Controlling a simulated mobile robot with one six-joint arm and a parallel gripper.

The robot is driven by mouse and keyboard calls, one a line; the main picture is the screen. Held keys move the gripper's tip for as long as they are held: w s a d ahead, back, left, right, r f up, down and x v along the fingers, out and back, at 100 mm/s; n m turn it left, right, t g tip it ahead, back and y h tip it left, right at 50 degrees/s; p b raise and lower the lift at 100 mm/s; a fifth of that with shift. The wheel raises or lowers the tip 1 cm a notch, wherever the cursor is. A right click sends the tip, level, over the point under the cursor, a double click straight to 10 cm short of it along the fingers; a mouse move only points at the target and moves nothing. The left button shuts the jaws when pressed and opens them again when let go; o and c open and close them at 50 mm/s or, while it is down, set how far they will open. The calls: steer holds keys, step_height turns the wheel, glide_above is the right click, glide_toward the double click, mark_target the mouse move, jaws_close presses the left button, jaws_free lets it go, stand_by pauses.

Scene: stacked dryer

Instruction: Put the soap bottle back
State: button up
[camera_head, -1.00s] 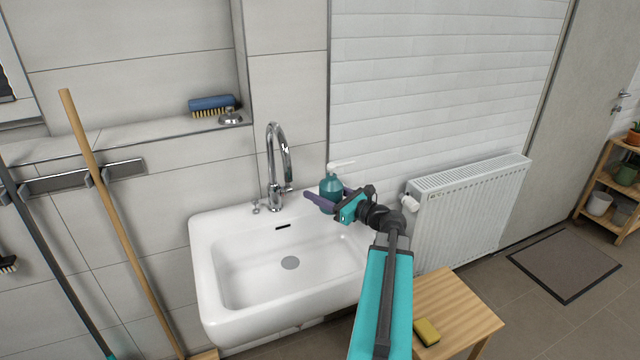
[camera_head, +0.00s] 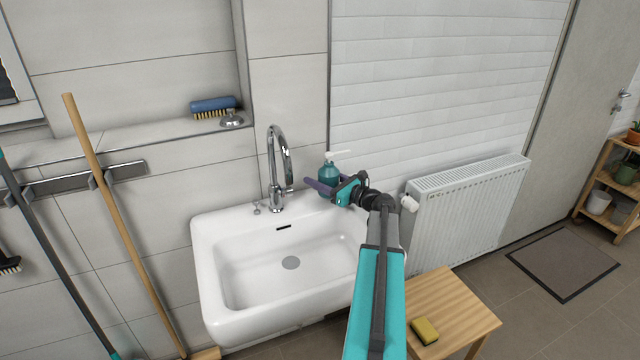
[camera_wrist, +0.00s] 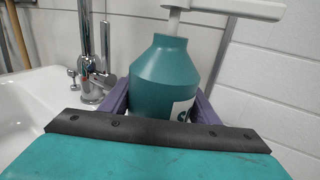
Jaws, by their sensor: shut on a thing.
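The soap bottle (camera_head: 328,173) is teal with a white pump top and stands upright at the sink's back right corner, to the right of the faucet. My gripper (camera_head: 322,188) is shut on the bottle, its purple fingers on either side of the body. In the wrist view, the bottle (camera_wrist: 160,75) fills the space between the fingers, with part of a white label showing. The white sink (camera_head: 215,290) lies below and to the left. I cannot tell whether the bottle's base touches the sink rim.
A chrome faucet (camera_head: 274,170) rises just left of the bottle. A blue brush (camera_head: 212,104) lies on the wall ledge. A white radiator (camera_head: 468,210) stands to the right. A wooden stool (camera_head: 460,310) with a yellow sponge (camera_head: 425,331) stands front right.

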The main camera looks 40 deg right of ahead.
steer(key=shift+w+d, duration=0.45)
steer(key=shift+w, duration=0.1)
steer(key=shift+f, duration=0.15)
steer(key=shift+f+p, duration=0.6)
steer(key=shift+f, duration=1)
steer(key=shift+f, duration=0.1)
steer(key=o, duration=1.3)
steer(key=shift+o, duration=0.2)
steer(key=s+d+b, duration=0.1)
steer(key=s+b, duration=0.1)
steer(key=s, duration=1)
